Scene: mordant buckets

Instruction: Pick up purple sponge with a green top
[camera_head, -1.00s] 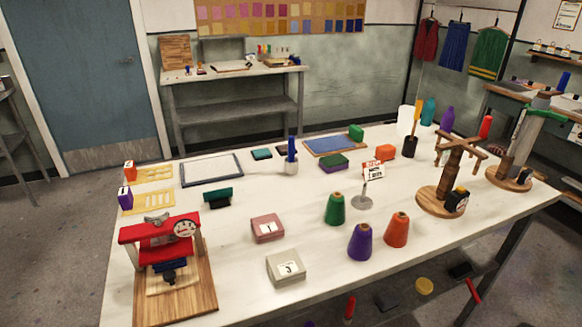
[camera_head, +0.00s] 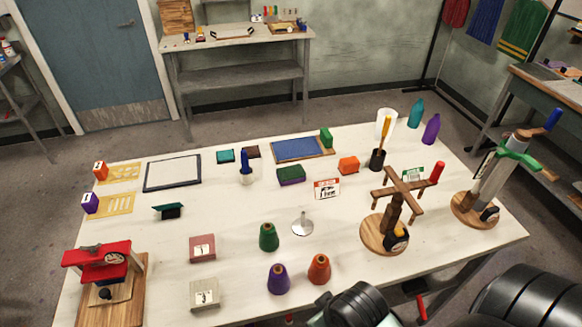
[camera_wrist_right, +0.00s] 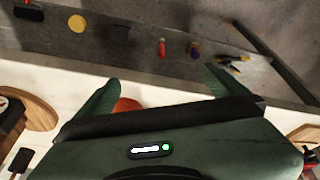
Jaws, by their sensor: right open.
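The purple sponge with a green top (camera_head: 291,175) lies flat on the white table near its middle, left of an orange block. Its purple side shows under the green layer. My right arm enters the head view at the bottom right, well in front of the sponge. My right gripper (camera_wrist_right: 158,90) is open in the right wrist view, with nothing held between its two green fingers. The sponge does not show in that view. My left gripper is out of view.
Green, purple and orange cones (camera_head: 319,269) stand near the table's front edge. A wooden winder (camera_head: 385,232) stands at the right. A blue pad (camera_head: 297,149) lies behind the sponge.

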